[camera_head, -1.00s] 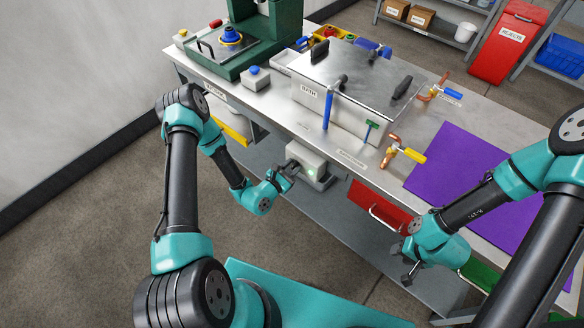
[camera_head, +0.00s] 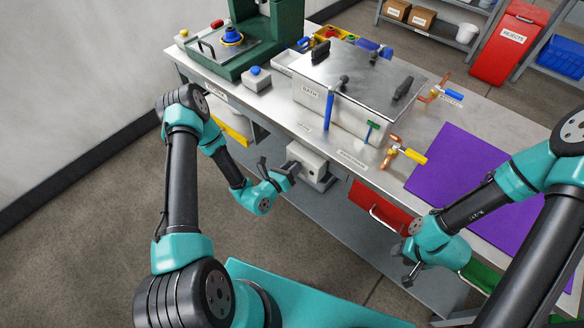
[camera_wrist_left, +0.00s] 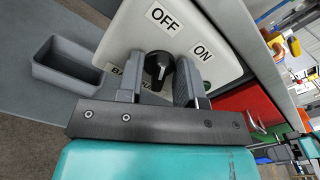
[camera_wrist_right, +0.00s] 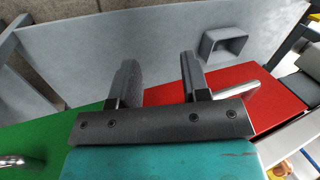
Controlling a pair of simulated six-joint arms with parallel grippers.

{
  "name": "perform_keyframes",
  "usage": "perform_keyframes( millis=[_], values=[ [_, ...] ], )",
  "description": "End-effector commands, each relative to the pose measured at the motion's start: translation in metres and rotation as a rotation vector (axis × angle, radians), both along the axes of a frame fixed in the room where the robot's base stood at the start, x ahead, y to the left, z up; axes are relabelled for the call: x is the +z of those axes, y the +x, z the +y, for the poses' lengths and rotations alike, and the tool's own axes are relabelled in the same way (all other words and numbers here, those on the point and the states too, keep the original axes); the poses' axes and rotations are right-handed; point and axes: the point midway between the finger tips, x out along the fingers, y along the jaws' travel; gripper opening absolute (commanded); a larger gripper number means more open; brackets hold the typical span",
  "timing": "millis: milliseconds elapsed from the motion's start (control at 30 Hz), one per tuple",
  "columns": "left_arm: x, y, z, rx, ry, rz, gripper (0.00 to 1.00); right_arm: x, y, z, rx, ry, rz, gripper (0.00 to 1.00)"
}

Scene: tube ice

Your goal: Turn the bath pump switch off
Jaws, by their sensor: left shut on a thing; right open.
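The bath pump switch is a pale box (camera_head: 308,162) under the bench's front edge. In the left wrist view its face (camera_wrist_left: 219,66) carries an OFF label (camera_wrist_left: 165,19) and an ON label (camera_wrist_left: 202,52). My left gripper (camera_head: 284,172) is at the box; in the left wrist view its fingers (camera_wrist_left: 159,82) are shut on the black knob (camera_wrist_left: 157,66). A dark green spot (camera_wrist_left: 207,86) near ON is partly covered by a finger. My right gripper (camera_head: 408,274) is open and empty, low in front of the bench; its fingers show in the right wrist view (camera_wrist_right: 157,80).
The lidded bath (camera_head: 340,110) stands on the bench above the switch. A red drawer (camera_head: 380,208) is to the right of the box, and a purple mat (camera_head: 460,180) lies on the bench top. A grey open bin (camera_wrist_left: 66,64) is beside the switch in the left wrist view.

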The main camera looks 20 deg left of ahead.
Motion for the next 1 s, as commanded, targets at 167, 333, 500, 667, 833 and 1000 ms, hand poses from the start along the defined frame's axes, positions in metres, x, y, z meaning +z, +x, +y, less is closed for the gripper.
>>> perform_keyframes(
  millis=[167, 333, 500, 667, 833, 1000],
  values=[
    [-0.0002, -0.0006, 0.0, 0.0, -0.021, 0.009, 0.1, 0.0, 0.0, 0.0, 0.0, 0.0, 0.0, 0.43],
    [-0.0002, -0.0006, 0.0, 0.0, -0.023, 0.01, 0.1, 0.0, 0.0, 0.0, 0.0, 0.0, 0.0, 0.43],
    [-0.0002, -0.0006, 0.0, 0.0, -0.022, 0.009, 0.35, 0.0, 0.0, 0.0, 0.0, 0.0, 0.0, 0.43],
    [-0.0002, -0.0003, 0.0, 0.0, -0.021, 0.009, 0.38, 0.0, 0.0, 0.0, 0.0, 0.0, 0.0, 0.43],
    [-0.0002, -0.001, 0.0004, 0.0, -0.021, 0.008, 0.38, 0.0, 0.0, 0.0, 0.0, 0.0, 0.0, 0.43],
    [-0.0007, -0.0097, 0.0043, 0.001, -0.02, 0.009, 0.38, 0.0, 0.0, 0.0, 0.0, 0.0, 0.0, 0.43]
  ],
)
